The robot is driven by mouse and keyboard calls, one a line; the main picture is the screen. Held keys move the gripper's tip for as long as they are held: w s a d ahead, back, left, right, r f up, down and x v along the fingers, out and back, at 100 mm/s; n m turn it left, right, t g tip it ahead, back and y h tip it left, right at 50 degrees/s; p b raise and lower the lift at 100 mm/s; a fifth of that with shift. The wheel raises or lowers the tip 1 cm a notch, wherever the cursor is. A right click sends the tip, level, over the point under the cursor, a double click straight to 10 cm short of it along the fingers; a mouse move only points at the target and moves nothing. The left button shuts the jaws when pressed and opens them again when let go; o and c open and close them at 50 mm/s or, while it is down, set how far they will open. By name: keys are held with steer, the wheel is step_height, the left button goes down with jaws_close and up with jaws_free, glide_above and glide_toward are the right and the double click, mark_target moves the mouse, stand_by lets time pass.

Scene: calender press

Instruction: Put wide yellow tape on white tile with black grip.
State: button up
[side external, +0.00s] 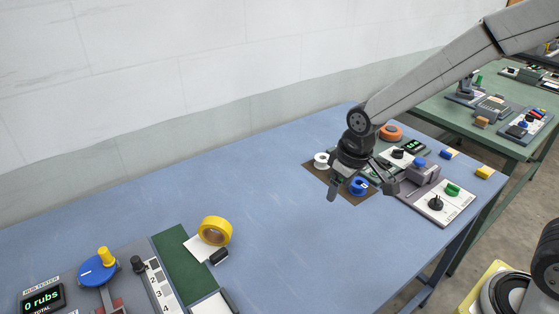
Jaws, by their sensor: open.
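The black grip (219,257) is at the tile's near right side, clear of the roll. My gripper (362,190) is open, well to the right of the yellow tape, over a brown mat. A blue roll (358,186) shows between or behind its fingers; I cannot tell the exact depth. Nothing appears held.
A white roll (321,160) sits on the brown mat (316,172), and an orange roll (391,132) lies behind my gripper. A white panel with knobs (445,205) stands right. A rub tester (75,290) and green mat (180,262) are front left. The table's middle is clear.

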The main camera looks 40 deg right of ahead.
steer(key=s+d+f+m, duration=0.2)
steer(key=s+d, duration=0.2)
steer(key=s, duration=0.5)
steer(key=shift+s+t, duration=0.3)
steer(key=shift+s, duration=0.1)
stand_by(0.5)
